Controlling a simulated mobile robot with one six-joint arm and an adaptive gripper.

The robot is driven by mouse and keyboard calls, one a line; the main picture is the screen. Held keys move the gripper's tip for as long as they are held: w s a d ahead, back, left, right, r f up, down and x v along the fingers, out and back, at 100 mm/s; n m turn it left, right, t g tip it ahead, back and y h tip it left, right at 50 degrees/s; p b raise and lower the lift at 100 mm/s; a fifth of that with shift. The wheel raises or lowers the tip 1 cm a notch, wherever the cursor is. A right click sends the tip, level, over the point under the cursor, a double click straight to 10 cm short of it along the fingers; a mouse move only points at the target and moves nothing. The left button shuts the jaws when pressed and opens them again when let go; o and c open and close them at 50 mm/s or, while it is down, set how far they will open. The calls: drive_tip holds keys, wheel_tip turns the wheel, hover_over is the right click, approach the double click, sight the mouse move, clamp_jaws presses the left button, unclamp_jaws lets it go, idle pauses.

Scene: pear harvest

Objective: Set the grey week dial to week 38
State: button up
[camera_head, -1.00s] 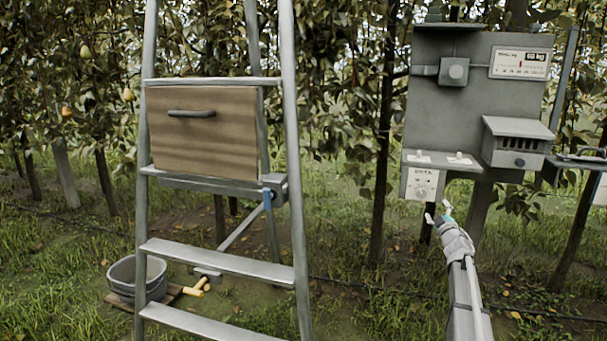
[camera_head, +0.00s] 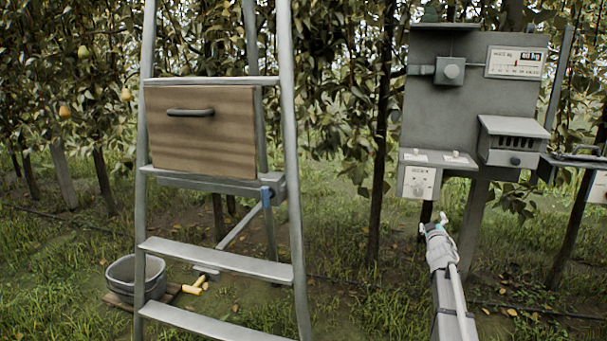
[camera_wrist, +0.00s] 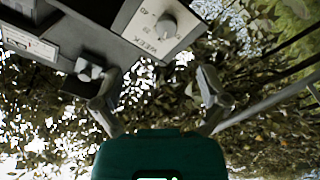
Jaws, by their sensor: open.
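The grey week dial (camera_wrist: 168,24) is a round knob on a white plate marked WEEK, at the top of the wrist view. Small numbers stand around it, too blurred to read surely, and its setting is unclear. In the head view the white plate (camera_head: 418,183) hangs under the left part of the grey panel's shelf. My gripper (camera_head: 433,222) is just below and slightly right of the plate there. In the wrist view my gripper (camera_wrist: 159,75) has its two fingers spread with nothing between them. The dial lies beyond the fingertips, apart from them.
The grey panel (camera_head: 440,115) carries a scale display (camera_head: 516,62), a square knob box (camera_head: 450,71) and a slotted box (camera_head: 512,142). A stepladder (camera_head: 147,215) with a wooden drawer front stands left. Trees stand close behind the panel.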

drive_tip(key=s+a+f+m+g, duration=0.3)
drive_tip(key=s+a+f+g, duration=0.4)
drive_tip(key=s, duration=0.3)
drive_tip(key=s+a+f+m+g, duration=0.35)
drive_tip(key=s+a+f, duration=0.35)
drive_tip(key=s+f, duration=0.25)
drive_tip(key=s+a+f+g+y, duration=0.2)
drive_tip(key=s+a+g, duration=0.3)
drive_tip(key=s, duration=0.4)
drive_tip(key=s+a+f+g+y, duration=0.2)
drive_tip(key=s+a+g, duration=0.1)
drive_tip(key=s+a, duration=0.55)
wheel_tip(320, 180, up, 38)
drive_tip(key=s+p, duration=0.1)
drive_tip(key=p, duration=3.7)
drive_tip(key=shift+s+d+r+n, duration=0.2)
drive_tip(key=shift+s+d+n, duration=0.1)
drive_tip(key=shift+d+n, duration=0.05)
